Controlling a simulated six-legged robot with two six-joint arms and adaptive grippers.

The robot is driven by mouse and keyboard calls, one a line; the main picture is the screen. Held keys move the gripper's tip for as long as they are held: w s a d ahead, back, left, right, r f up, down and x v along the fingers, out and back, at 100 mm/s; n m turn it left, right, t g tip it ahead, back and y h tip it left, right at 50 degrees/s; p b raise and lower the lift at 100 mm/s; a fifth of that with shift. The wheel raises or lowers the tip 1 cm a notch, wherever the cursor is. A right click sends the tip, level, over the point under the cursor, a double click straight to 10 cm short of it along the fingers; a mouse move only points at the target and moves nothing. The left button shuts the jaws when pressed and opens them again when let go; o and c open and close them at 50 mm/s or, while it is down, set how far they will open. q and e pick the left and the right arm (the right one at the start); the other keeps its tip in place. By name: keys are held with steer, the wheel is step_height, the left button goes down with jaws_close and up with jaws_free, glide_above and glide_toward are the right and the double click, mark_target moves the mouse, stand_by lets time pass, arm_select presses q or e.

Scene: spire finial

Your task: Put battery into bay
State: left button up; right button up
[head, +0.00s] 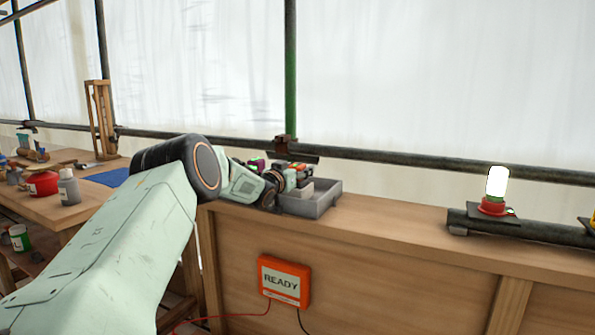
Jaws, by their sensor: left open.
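My left arm comes in from the left and reaches to a grey open tray (318,208) on the wooden ledge. My left gripper (296,176) is open at the tray's left end, small and far off. Small orange, green and dark parts show around its fingers; I cannot tell which belong to the gripper and which to things in the tray. A pale grey block shows inside the tray. I cannot make out for sure a battery or a bay. My right gripper is not in view.
An orange box (284,281) reading READY, with cables, hangs on the ledge's front. A workbench at left holds a red pot (42,184) and a bottle (68,188). The ledge between tray and lamp is clear.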

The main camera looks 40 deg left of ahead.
arm_select(q)
steer(key=shift+r, duration=0.25)
steer(key=shift+s+p, duration=0.3)
steer(key=shift+s, duration=0.3)
steer(key=p+v, duration=0.4)
steer(key=v, duration=0.6)
steer(key=shift+s+d+p, duration=0.25)
steer(key=shift+s+p, duration=0.1)
